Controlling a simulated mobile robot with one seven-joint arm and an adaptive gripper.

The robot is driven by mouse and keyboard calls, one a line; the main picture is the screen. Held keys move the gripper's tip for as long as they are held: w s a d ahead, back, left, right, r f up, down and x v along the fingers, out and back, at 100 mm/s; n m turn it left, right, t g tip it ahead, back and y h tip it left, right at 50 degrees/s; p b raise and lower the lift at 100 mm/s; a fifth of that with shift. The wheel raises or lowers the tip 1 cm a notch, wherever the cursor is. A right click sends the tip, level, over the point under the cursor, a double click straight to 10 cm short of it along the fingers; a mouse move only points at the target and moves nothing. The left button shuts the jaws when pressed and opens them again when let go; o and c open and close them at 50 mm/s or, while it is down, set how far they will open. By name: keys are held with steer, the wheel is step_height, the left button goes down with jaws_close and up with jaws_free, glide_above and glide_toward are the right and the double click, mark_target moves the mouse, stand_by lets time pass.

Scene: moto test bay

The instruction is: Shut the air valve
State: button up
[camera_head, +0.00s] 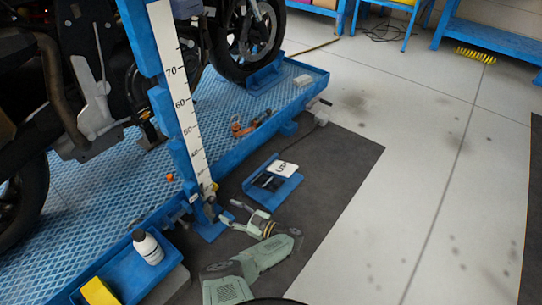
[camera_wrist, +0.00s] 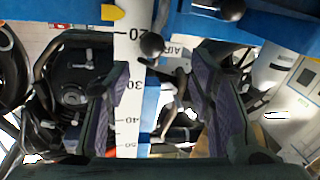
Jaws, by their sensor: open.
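The white "AIR" label (camera_wrist: 178,52) shows in the wrist view beside the white ruler (camera_wrist: 128,95). A dark lever with a round black knob (camera_wrist: 152,45), which looks like the air valve, hangs in front of the ruler, close to that label. I cannot tell its setting. In the head view the valve area is small and unclear at the foot of the blue ruled post (camera_head: 168,95). My gripper (camera_head: 236,212) is low beside that foot. In the wrist view my gripper (camera_wrist: 160,105) is open, its fingers either side of the ruler, the knob beyond them and apparently untouched.
The blue lift platform (camera_head: 250,105) carries a motorcycle (camera_head: 90,80). A blue stand (camera_head: 285,185) with a white card is near my arm. A blue tray (camera_head: 110,278) holds a white bottle (camera_head: 148,247). Pale floor (camera_head: 400,190) at the right is clear.

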steer(key=w+d+r+m+h+p, duration=0.1)
steer(key=w+d+r+m+h, duration=0.25)
steer(key=d, duration=0.35)
steer(key=w+d+r+m+h+p, duration=0.1)
steer(key=w+d+r+m+h, duration=0.15)
steer(key=d+m, duration=0.4)
steer(key=w+r+m+h+p, duration=0.2)
steer(key=w+r+m, duration=0.3)
steer(key=r, duration=0.5)
steer(key=shift+w+d+r+m+h, duration=0.25)
steer(key=shift+m+h, duration=0.25)
steer(key=shift+m, duration=0.9)
steer(key=shift+c, duration=0.6)
